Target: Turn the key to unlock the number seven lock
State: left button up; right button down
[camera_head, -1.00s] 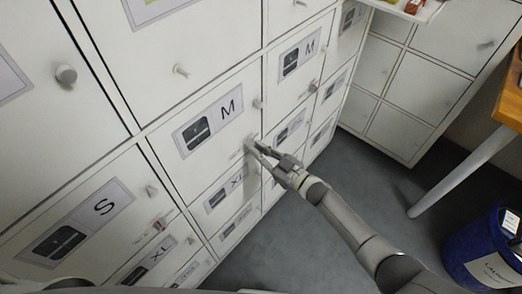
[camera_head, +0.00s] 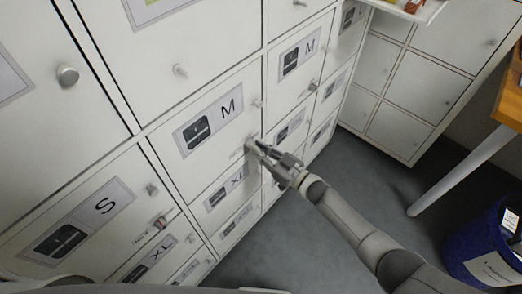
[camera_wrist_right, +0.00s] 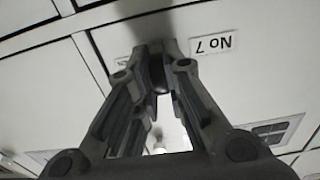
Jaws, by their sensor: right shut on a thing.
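The "No 7" label (camera_wrist_right: 212,44) appears upside down in the wrist view, on a white locker door beside my fingertips. My right gripper (camera_head: 254,147) is at the right edge of the locker door marked M (camera_head: 208,122), by the lock there. In the wrist view, my right gripper's fingers (camera_wrist_right: 156,62) come together at the door and are shut on the key, a small dark part (camera_wrist_right: 157,80) between the tips. The fingers hide most of the key and the lock face, so I cannot tell the key's angle. My left gripper is not in view.
Other locker doors with knobs and size labels surround it, such as the S door (camera_head: 110,232). A blue bin (camera_head: 468,250) and a wooden table (camera_head: 509,100) stand at the right. The grey floor (camera_head: 320,235) between is clear.

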jog(key=c, duration=1.4)
grip_release()
jog(key=shift+a+r, duration=0.25)
jog(key=shift+c, duration=0.2)
jog(key=shift+w, duration=0.1)
jog(key=shift+f, duration=0.1)
jog(key=o, duration=0.4)
jog(key=shift+d+f, duration=0.1)
jog(key=shift+f, duration=0.05)
jog(key=shift+d, duration=0.15)
jog(key=shift+p+v, duration=1.55)
jog(key=shift+v, duration=2.2)
